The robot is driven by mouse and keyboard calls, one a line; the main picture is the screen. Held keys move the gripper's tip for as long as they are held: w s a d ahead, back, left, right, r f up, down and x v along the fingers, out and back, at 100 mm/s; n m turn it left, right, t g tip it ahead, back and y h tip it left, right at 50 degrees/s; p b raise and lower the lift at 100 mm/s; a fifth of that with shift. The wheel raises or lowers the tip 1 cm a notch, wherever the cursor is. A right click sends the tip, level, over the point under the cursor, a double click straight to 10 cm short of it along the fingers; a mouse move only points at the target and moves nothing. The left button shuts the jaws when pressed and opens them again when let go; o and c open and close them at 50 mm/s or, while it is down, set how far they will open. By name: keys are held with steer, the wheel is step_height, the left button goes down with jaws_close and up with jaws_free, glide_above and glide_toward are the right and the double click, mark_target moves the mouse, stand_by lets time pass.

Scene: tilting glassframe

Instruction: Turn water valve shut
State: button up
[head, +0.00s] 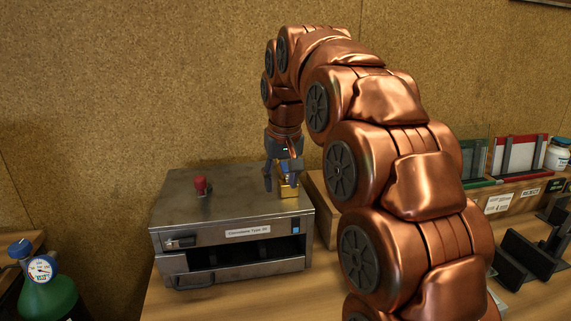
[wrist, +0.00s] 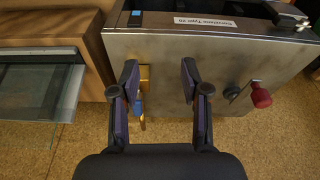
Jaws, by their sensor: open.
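The water valve, a brass body with a blue handle (head: 288,190), stands on the right part of the top of a grey metal box (head: 226,193). In the wrist view the blue handle and brass (wrist: 142,80) show just inside the left finger, closer to it than to the right finger. My gripper (head: 279,182) points down at the valve with its fingers apart; in the wrist view the open fingers (wrist: 160,76) have a clear gap. The finger partly hides the valve, and I cannot tell whether they touch.
A red knob (head: 201,185) stands on the box's left part. A green bottle with a gauge (head: 41,268) is at the lower left. Framed glass panes (head: 516,155) and black holders (head: 530,255) are at the right. A wooden block (head: 320,200) is beside the box.

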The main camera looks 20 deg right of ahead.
steer(key=m+t, duration=0.1)
steer(key=t, duration=0.1)
glide_toward(285, 166)
steer(key=a, duration=0.1)
steer(key=shift+h, duration=0.3)
steer(key=shift+d+x, duration=0.15)
steer(key=shift+x, duration=2)
steer(key=shift+d+x, duration=0.1)
steer(key=shift+x, duration=2.05)
steer(key=shift+w, duration=0.1)
steer(key=shift+r, duration=0.1)
jaws_close()
